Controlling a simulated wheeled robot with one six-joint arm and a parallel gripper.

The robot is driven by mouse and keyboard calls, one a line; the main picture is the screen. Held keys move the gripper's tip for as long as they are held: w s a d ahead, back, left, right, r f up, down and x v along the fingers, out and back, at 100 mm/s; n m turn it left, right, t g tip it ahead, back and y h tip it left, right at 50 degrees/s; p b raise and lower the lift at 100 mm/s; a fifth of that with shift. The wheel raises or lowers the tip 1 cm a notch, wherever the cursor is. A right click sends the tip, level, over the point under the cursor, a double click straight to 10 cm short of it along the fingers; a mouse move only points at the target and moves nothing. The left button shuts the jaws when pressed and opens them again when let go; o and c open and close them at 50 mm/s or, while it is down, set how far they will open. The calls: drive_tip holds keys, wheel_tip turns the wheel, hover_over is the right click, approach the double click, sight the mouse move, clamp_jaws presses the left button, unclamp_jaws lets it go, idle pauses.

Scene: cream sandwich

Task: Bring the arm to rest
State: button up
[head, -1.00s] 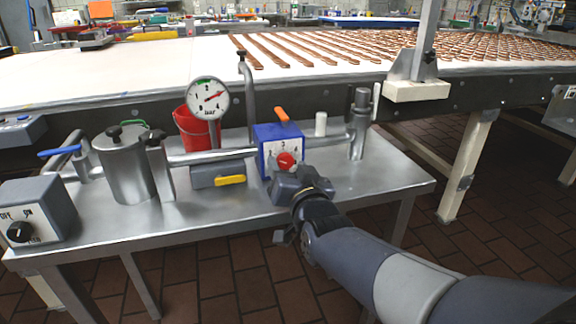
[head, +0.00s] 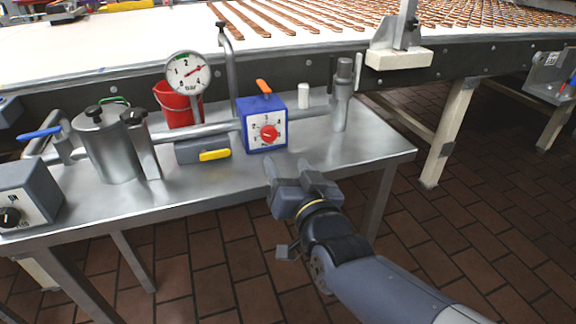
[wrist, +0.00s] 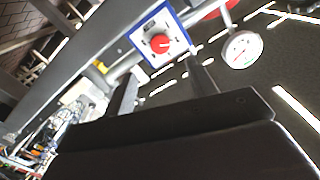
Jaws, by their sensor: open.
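My gripper (head: 290,165) is at the front edge of the metal bench, just below and to the right of the blue box. It is open, with nothing between its fingers, and stands apart from the box. The blue box (head: 279,120) has a white dial face with a red knob (head: 268,134) and an orange lever (head: 264,87) on top. In the wrist view the red knob (wrist: 160,43) lies beyond the two dark fingers (wrist: 165,88).
The metal bench (head: 235,190) carries a gauge (head: 188,72), a red bucket (head: 172,105), a steel pot (head: 108,145), a yellow handle (head: 214,155), a grey switch box (head: 30,192) and pipes. A conveyor (head: 120,45) runs behind. The tiled floor (head: 480,220) at right is clear.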

sight(270, 136)
drive_tip(key=shift+w, duration=0.1)
drive_tip(key=b+x, duration=0.2)
drive_tip(key=x, duration=0.7)
drive_tip(key=shift+w+f, duration=0.15)
drive_tip(key=shift+w, duration=0.15)
drive_tip(key=shift+w+a, duration=0.25)
drive_tip(key=shift+w, duration=0.3)
drive_tip(key=shift+s, duration=0.2)
